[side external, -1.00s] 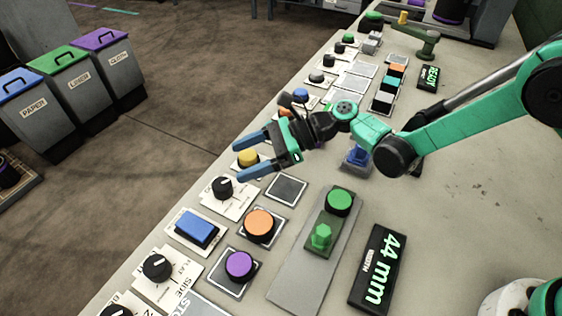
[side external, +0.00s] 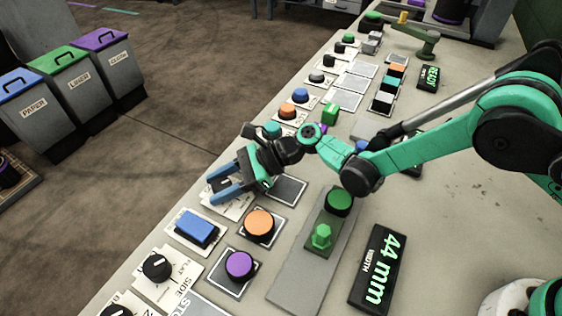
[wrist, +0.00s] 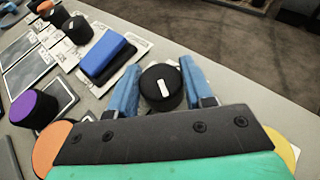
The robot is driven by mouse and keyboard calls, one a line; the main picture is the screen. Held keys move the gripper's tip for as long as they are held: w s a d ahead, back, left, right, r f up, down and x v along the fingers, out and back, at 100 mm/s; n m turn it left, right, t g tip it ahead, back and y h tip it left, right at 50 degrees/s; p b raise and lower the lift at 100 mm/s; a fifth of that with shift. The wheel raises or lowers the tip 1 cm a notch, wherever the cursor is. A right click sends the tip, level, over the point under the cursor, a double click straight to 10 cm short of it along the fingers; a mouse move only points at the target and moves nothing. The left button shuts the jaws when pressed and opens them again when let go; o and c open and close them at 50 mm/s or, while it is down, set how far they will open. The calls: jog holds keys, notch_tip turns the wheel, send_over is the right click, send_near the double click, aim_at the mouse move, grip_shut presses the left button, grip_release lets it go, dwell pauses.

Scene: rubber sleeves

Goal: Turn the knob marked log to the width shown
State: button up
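A black knob with a white pointer line (wrist: 162,88) stands between the two blue fingers of my gripper (wrist: 164,90) in the wrist view. A small gap seems to show on each side, so the fingers look open around it. In the side view my gripper (side external: 224,190) is low over the panel, and the knob between its fingers is mostly hidden. I cannot read that knob's label.
A blue rectangular button (side external: 197,228), an orange button (side external: 259,225) and a purple button (side external: 239,265) lie close by. Another black knob (side external: 157,267) is on a plate reading "FLAT" and "SIDE". A green button (side external: 340,201) is on a grey plate. The bench edge is just left of the knobs.

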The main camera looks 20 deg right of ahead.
grip_shut()
jog(key=shift+m+t, duration=0.3)
jog(key=shift+t, duration=0.1)
jog(key=m+t, duration=0.3)
jog(key=shift+t+h, duration=0.3)
jog(key=shift+t, duration=0.1)
jog(key=shift+m+t+h, duration=0.9)
jog(key=shift+m+t, duration=0.8)
jog(key=shift+m, duration=0.1)
jog(key=o, duration=0.6)
grip_release()
